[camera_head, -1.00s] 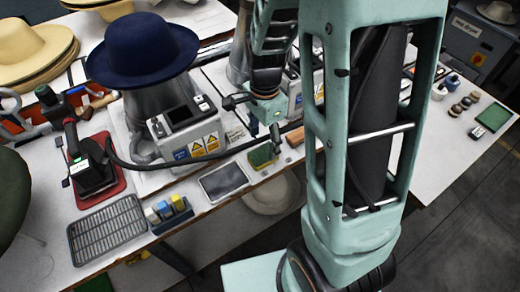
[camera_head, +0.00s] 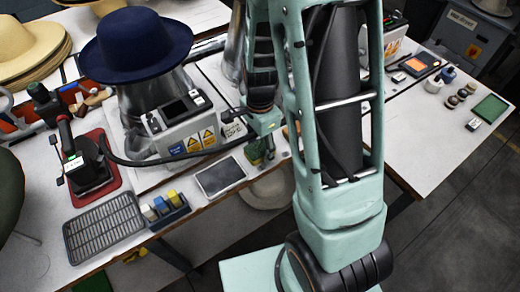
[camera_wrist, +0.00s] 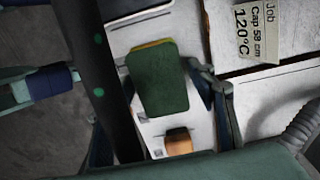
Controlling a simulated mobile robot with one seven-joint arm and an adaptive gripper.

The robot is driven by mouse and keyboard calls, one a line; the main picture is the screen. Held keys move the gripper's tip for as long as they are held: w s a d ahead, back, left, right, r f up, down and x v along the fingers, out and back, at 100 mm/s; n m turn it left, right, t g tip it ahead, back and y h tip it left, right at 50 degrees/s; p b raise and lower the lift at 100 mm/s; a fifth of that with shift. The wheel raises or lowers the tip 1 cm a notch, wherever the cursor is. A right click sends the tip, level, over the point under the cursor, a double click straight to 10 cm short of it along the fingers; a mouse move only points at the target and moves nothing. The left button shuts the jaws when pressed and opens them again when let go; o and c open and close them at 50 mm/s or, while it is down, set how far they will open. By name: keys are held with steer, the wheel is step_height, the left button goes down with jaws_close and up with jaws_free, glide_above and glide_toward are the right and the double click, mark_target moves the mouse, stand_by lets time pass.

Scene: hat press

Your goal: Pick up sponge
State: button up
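The sponge (camera_head: 255,152) is a small block with a dark green top and a yellow edge. It lies near the table's front edge, right of the grey tablet-like panel. In the wrist view the sponge (camera_wrist: 160,82) shows its green face, with the yellow edge at its top. My gripper (camera_head: 260,142) is low over the sponge in the head view and partly covers it. In the wrist view my gripper (camera_wrist: 155,95) is open, with one finger right of the sponge and the other mostly hidden behind a dark hose on the left. I cannot tell if the fingers touch it.
A grey panel (camera_head: 219,176), a holder with coloured blocks (camera_head: 166,210) and a wire rack (camera_head: 104,229) lie to the left. A control box (camera_head: 184,122) and a navy hat (camera_head: 138,45) stand behind. A brown wooden piece (camera_wrist: 178,143) lies near the sponge.

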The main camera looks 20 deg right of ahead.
mark_target(260, 147)
steer(key=c, duration=0.4)
steer(key=shift+c, duration=0.2)
steer(key=shift+r, duration=0.1)
step_height(260, 147, up, 10)
steer(key=shift+f+p, duration=0.1)
steer(key=shift+p, duration=0.5)
steer(key=shift+o, duration=0.5)
